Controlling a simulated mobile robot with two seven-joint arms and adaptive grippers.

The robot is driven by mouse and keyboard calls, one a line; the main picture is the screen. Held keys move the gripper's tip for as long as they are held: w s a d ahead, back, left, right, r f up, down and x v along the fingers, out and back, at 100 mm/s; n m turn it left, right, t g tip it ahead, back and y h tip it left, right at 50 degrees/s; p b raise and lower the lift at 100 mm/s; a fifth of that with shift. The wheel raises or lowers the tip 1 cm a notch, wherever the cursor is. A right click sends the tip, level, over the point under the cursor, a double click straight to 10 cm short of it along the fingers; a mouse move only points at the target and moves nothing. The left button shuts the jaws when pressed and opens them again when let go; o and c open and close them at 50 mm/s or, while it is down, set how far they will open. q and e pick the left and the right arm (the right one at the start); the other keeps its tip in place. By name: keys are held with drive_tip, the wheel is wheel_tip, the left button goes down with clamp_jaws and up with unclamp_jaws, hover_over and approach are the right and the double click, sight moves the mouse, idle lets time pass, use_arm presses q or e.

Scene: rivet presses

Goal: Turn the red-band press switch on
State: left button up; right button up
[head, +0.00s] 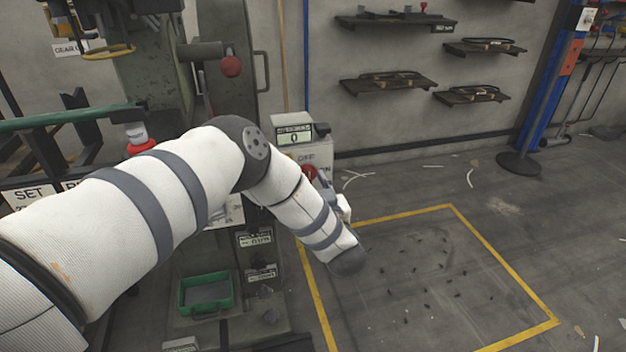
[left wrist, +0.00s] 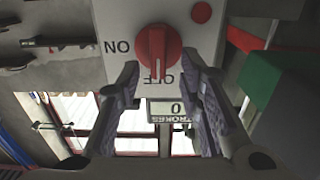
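The switch is a red rotary knob (left wrist: 158,52) on a pale control box (left wrist: 95,17), seen upside down in the left wrist view. Its white mark points to OFF; ON is printed to one side. In the head view the knob (head: 309,173) is partly covered by my arm, on the box (head: 293,136) beside the green-grey press. My left gripper (left wrist: 159,68) is open, its fingertips on either side of the knob, with visible gaps; contact cannot be told. In the head view the left gripper (head: 340,200) is mostly hidden behind its wrist. My right gripper is out of view.
The display (head: 294,135) above the switch reads 0. A red ball handle (head: 231,66) and a red ring (head: 141,147) are on the press. A green tray (head: 206,294) sits low. The yellow-outlined floor (head: 440,270) on the right holds only small scraps.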

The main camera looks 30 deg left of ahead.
use_arm(q)
drive_tip(key=shift+w+a, duration=0.45)
drive_tip(key=shift+a, duration=0.05)
clamp_jaws()
drive_tip(key=shift+d, duration=0.1)
drive_tip(key=m, duration=0.3)
drive_tip(key=shift+w+d, duration=0.15)
drive_tip(key=m, duration=0.3)
drive_tip(key=shift+w+d+f+m, duration=0.1)
drive_tip(key=shift+w+f+m, duration=0.05)
drive_tip(key=shift+m, duration=0.25)
drive_tip(key=m, duration=0.5)
drive_tip(key=shift+w+d+f+b, duration=0.15)
drive_tip(key=shift+f+b, duration=0.2)
drive_tip(key=m, duration=0.2)
drive_tip(key=m+b, duration=0.1)
drive_tip(key=m, duration=0.3)
drive_tip(key=shift+f, duration=0.25)
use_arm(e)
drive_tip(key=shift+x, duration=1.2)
use_arm(q)
drive_tip(key=shift+m, duration=0.3)
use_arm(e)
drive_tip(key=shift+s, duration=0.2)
